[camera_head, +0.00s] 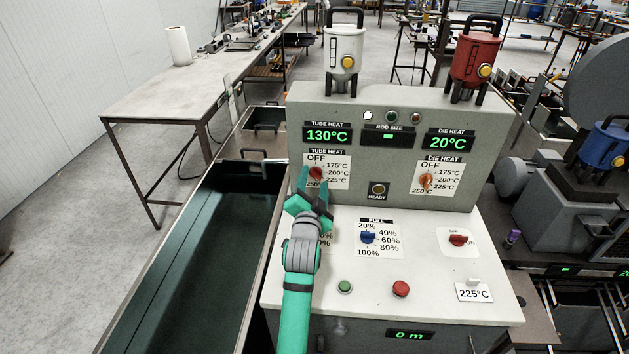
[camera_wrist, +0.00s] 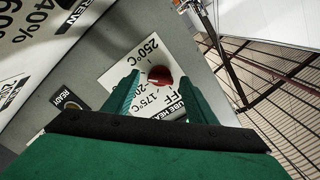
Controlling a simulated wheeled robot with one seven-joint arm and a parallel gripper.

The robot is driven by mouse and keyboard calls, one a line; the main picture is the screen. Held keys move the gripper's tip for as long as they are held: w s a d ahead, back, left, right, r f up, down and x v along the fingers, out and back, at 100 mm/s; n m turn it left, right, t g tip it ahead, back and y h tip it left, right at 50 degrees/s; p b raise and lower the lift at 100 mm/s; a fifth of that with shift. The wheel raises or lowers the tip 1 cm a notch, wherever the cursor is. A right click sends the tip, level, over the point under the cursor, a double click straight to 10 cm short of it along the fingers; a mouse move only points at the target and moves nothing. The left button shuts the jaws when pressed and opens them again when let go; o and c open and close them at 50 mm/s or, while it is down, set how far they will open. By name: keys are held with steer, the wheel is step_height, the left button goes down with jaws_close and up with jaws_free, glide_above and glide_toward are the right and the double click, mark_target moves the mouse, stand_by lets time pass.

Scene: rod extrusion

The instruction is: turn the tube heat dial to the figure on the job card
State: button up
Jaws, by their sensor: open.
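The tube heat dial is a red knob (camera_head: 316,173) on a white scale plate marked OFF, 175, 200, 225 and 250°C. In the wrist view the red knob (camera_wrist: 160,75) lies just beyond my fingertips, close to the right finger. My gripper (camera_head: 313,182) is open in front of the dial, and its fingers hide part of the scale. I cannot tell whether a finger touches the knob or where the knob points. The tube heat display (camera_head: 327,135) reads 130°C. The job card (camera_head: 474,293), on the white top at lower right, reads 225°C.
An orange die heat dial (camera_head: 427,181) is to the right, under a display (camera_head: 448,142) reading 20°C.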

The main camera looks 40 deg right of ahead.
steer(key=v, duration=1)
steer(key=shift+w, duration=0.15)
